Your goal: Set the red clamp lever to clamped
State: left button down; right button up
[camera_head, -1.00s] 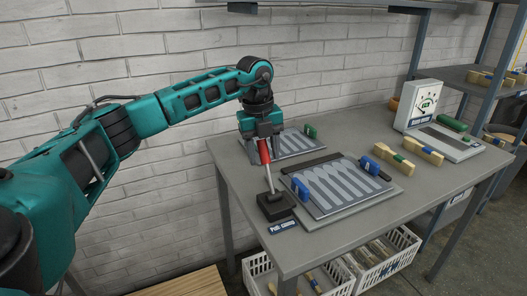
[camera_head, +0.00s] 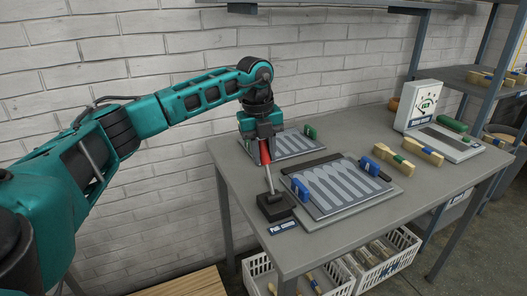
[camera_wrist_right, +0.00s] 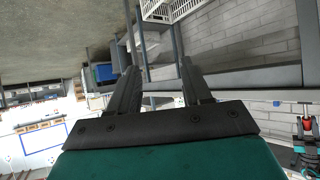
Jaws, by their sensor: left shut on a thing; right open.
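The red clamp lever (camera_head: 265,154) stands nearly upright on its black base (camera_head: 275,206), near the left front edge of the table, leaning slightly left at the top. A small label (camera_head: 283,228) lies in front of the base; its wording is hard to read. My left gripper (camera_head: 264,145) points down from above and is shut on the top of the red lever; its fingers partly hide the grip. My right gripper (camera_wrist_right: 158,90) shows in the right wrist view, its two fingers apart with nothing between them.
A slotted press plate (camera_head: 335,188) with blue clamps (camera_head: 300,190) lies right of the lever. A second plate (camera_head: 290,143) lies behind. Spoon blanks in bundles (camera_head: 393,158) and a gauge box (camera_head: 420,105) are further right. White crates (camera_head: 402,243) stand below.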

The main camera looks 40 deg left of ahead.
aim_at(269, 163)
pick_arm(q)
jog(key=shift+s+d+r+y, duration=0.2)
jog(key=shift+d+r+y, duration=0.1)
jog(key=shift+y, duration=0.1)
jog(key=shift+s+d+r+t+y+p, duration=0.15)
jog(key=shift+s+d+t+y+p, duration=0.1)
jog(key=shift+d+t+y+p, duration=0.25)
jog(key=shift+s+d+r+y+b, duration=0.1)
jog(key=shift+s+d+y+b, duration=0.25)
jog(key=shift+d+y, duration=0.35)
jog(key=shift+s+d+t+y+b, duration=0.25)
jog(key=shift+d+t+y+b, duration=0.35)
jog(key=shift+d, duration=0.05)
jog(key=shift+s+d+r+t+y+b, duration=0.1)
jog(key=shift+s+d+t+y+b, duration=0.2)
jog(key=shift+d+y+b, duration=0.25)
jog(key=shift+s+d+r+t+y+b, duration=0.1)
jog(key=shift+s+d+t+y+b, duration=0.15)
jog(key=shift+d+y+b, duration=0.25)
pick_arm(e)
jog(key=shift+w+a+f, duration=0.35)
jog(key=shift+a+f, duration=0.15)
jog(key=shift+a, duration=0.15)
pick_arm(q)
jog(key=shift+a, duration=0.15)
pick_arm(e)
jog(key=shift+s+d+f, duration=0.1)
jog(key=shift+d+f, duration=0.05)
